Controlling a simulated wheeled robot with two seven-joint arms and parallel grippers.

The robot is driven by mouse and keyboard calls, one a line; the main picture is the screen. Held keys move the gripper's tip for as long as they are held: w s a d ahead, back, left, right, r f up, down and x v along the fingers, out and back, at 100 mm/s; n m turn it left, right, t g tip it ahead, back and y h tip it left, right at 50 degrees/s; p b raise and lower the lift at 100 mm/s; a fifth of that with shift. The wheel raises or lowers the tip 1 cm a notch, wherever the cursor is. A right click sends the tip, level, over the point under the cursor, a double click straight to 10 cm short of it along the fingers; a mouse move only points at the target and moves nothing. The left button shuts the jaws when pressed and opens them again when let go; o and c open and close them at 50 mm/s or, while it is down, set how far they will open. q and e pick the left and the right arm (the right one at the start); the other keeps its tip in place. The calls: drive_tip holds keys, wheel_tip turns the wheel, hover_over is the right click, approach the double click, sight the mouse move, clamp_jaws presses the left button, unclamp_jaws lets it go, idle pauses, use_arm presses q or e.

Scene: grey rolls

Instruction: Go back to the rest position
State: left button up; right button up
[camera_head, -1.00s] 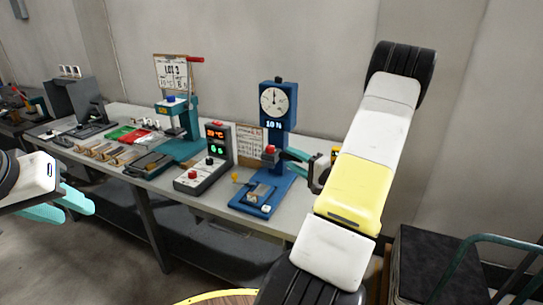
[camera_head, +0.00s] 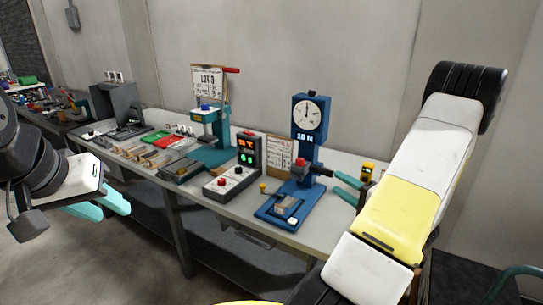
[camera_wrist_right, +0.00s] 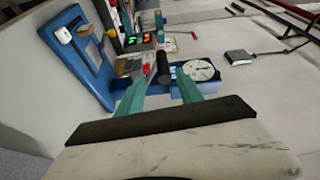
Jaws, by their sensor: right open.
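My right gripper (camera_head: 324,178) has its teal fingers apart and empty, just right of the blue test stand (camera_head: 307,144) on the bench. In the right wrist view its fingers (camera_wrist_right: 160,92) stand apart, with the stand's red knob, a black cylinder and the white dial beyond them. Whether a fingertip touches the stand cannot be told. My left gripper (camera_head: 104,206) is at the left in front of the bench, over the floor, its teal fingers apart with nothing seen between them.
The grey bench (camera_head: 240,209) holds a control box (camera_head: 234,174) with lit displays, a teal press (camera_head: 210,150), small parts and trays, and a dark monitor-like box (camera_head: 117,105). A clipboard (camera_head: 280,156) stands behind the stand. Open floor lies before the bench.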

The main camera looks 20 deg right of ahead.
drive_tip(key=s+a+r+n+g+y, duration=0.1)
drive_tip(key=a+r+n+g+y, duration=0.2)
drive_tip(key=a, duration=0.5)
drive_tip(key=s+a+r+n+g+y, duration=0.25)
drive_tip(key=a+g, duration=0.25)
drive_tip(key=a, duration=0.3)
drive_tip(key=s+a+r+n+g+y, duration=0.1)
drive_tip(key=a+r+n+g, duration=0.25)
drive_tip(key=a, duration=0.55)
drive_tip(key=s+a+r+n+g+h, duration=0.1)
drive_tip(key=s+a+n+g+h, duration=0.3)
drive_tip(key=s, duration=0.3)
wheel_tip(320, 180, up, 6)
drive_tip(key=s+d+n+t+h, duration=0.1)
drive_tip(key=s+t+h, duration=0.2)
drive_tip(key=h, duration=0.3)
drive_tip(key=shift+t, duration=0.65)
drive_tip(key=shift+d, duration=0.1)
